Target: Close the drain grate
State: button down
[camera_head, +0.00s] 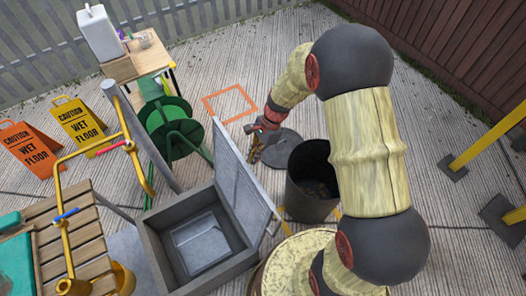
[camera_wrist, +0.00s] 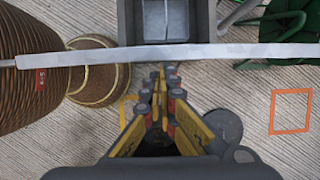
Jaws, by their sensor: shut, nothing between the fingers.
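The drain grate (camera_head: 238,180) is a grey mesh panel standing steeply raised at the right side of a grey open box (camera_head: 160,250). In the wrist view the grate (camera_wrist: 230,52) shows edge-on as a pale strip across the picture, with the box (camera_wrist: 206,20) beyond it. A pale square plate lies inside the box. My gripper (camera_head: 254,156) is on the outer side of the raised grate, near its far end. In the wrist view my gripper (camera_wrist: 162,72) is shut and empty, its tips pointing at the strip. I cannot tell whether they touch it.
A black bucket (camera_head: 312,180) stands right of the grate. A green hose reel (camera_head: 168,125) is behind the box, and a wooden table (camera_head: 70,240) is at its left. Two wet floor signs (camera_head: 80,122) stand at far left. An orange floor square (camera_head: 230,102) is clear.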

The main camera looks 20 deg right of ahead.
jog(key=s+a+h+p, duration=0.1)
jog(key=s+a+p, duration=0.1)
jog(key=a, duration=1.1)
jog(key=s+a+f+p, duration=0.1)
jog(key=s+a+p, duration=0.2)
jog(key=a, duration=1.1)
jog(key=shift+s+a+f+h+p, duration=0.2)
jog(key=shift+h+p, duration=0.2)
jog(key=shift+p, duration=0.75)
jog(key=shift+d, duration=0.1)
jog(key=v, duration=1.2)
jog(key=shift+s, duration=0.15)
